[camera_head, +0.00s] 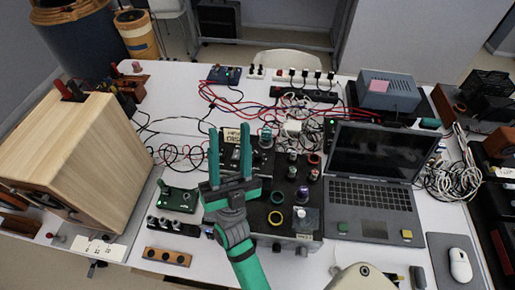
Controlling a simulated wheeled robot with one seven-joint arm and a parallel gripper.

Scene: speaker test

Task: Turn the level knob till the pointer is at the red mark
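My gripper (229,128) is teal and grey. Its two fingers stand well apart, open, with nothing seen held between them. It hangs over the left part of a black control panel (258,205) and hides some of it. I cannot tell which is the level knob. The pointer and the red mark are too small to make out. Whether the fingers touch any knob is unclear.
A wooden speaker cabinet (75,150) fills the left. A green box (177,199) sits left of the panel. An open laptop (371,180) stands right of it, then a mouse (460,264). Red and black cables and a power strip (305,94) lie behind.

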